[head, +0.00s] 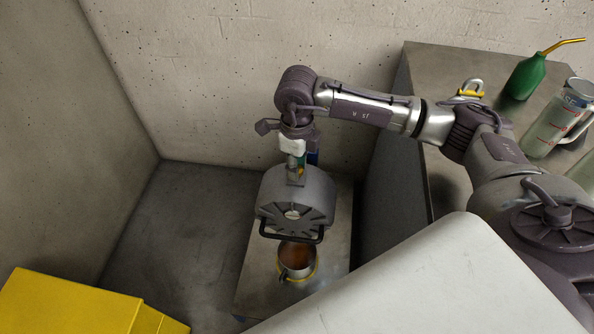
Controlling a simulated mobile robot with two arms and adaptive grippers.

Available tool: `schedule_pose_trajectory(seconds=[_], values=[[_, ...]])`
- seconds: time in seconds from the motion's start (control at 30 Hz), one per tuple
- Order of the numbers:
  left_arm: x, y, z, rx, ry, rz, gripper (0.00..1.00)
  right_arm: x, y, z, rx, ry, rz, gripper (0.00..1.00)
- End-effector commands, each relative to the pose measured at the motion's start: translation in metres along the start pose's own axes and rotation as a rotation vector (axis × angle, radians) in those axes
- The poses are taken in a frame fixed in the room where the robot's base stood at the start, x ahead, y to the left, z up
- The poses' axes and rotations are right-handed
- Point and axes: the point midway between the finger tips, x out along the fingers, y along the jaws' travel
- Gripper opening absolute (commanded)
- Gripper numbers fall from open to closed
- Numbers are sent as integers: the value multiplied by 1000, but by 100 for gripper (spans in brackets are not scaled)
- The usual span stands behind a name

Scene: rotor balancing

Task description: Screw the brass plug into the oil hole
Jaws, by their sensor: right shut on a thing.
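My right gripper (297,160) points down over the top of a grey rounded machine housing (297,200) with a slotted front face. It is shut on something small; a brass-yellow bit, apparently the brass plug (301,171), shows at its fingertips. The fingers and housing top overlap, so I cannot tell whether the plug is in the oil hole. The oil hole itself is hidden. My left gripper is not in view.
The housing stands on a low grey bench (262,285), with a metal cup of brown liquid (297,260) in front. At right, a higher grey bench (440,65) carries a green oil can (524,77), a clear jug (552,130) and a padlock-like item (471,89). A yellow box (65,305) is lower left.

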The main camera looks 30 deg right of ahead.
Motion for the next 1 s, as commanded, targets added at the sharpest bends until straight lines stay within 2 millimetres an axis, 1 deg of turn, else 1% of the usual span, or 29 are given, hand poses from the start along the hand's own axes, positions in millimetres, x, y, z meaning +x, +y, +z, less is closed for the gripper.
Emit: schedule_pose_trajectory(seconds=[0.03, 0.13, 0.17, 0.23, 0.3, 0.33, 0.47, 0.8, 1.0], values=[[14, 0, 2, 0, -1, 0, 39, 6, -1, 1, -86, -2, -3, 0], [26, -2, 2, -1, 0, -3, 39, 7, 0, 1, -265, 0, -3, 0], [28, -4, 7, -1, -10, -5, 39, 6, 0, 0, -312, 0, -3, 0], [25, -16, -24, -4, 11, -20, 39, 5, 0, 0, -401, 1, -2, 0], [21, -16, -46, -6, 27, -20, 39, 5, 0, 0, -482, 2, -2, 0], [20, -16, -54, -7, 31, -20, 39, 5, 0, 0, -517, 3, -2, 0], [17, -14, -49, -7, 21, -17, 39, 3, 1, 0, -515, 5, 2, 0], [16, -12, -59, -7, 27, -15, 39, 5, 0, -4, -514, 6, 5, 0], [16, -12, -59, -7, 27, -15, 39, 5, 1, -4, -514, 5, 5, 0]])
